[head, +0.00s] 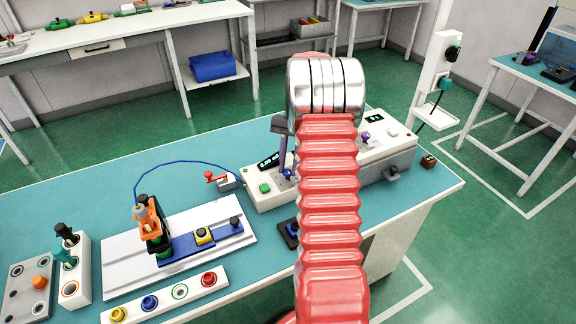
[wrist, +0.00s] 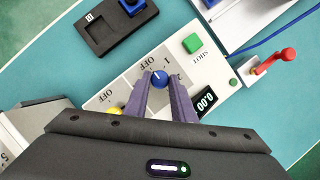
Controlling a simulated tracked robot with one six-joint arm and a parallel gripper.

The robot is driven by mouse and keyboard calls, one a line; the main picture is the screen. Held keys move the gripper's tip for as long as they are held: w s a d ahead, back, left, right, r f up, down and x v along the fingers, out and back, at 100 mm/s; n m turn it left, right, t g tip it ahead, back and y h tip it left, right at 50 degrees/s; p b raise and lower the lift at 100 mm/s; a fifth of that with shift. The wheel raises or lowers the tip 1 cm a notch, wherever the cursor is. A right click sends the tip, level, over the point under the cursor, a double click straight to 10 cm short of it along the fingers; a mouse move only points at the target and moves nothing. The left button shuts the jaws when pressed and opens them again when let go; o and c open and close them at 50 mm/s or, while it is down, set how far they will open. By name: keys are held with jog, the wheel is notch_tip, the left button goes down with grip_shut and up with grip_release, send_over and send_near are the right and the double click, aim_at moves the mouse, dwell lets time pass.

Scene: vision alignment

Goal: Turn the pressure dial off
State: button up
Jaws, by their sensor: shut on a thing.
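A light control box (head: 265,198) stands on the teal bench, and the wrist view shows its panel (wrist: 215,88) upside down. My gripper (wrist: 160,82) has its two purple fingers closed on either side of a blue dial (wrist: 159,76). In the head view my gripper (head: 287,172) reaches down at that dial, largely behind my red arm. A small white mark on the dial points roughly toward the printed OFF and 1; its exact setting is unclear. A dark display (wrist: 206,101) sits beside the right finger. A second OFF label and a yellow part (wrist: 117,108) lie to the left, partly hidden by my gripper.
A green SHOT button (wrist: 193,43) and a red-handled valve (wrist: 275,60) lie near the dial. A white fixture plate (head: 120,262) with a clamp stands left, a blue hose behind it. A black tray (wrist: 105,30) lies beside the box. The bench's back left is clear.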

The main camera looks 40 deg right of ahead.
jog(key=shift+w+d+r, duration=0.1)
jog(key=shift+w+r, duration=0.05)
jog(key=shift+w, duration=0.05)
jog(key=o, duration=1.1)
jog(key=shift+s, duration=0.1)
jog(key=shift+c, duration=0.2)
jog(key=v, duration=1.3)
jog(key=shift+r, duration=0.25)
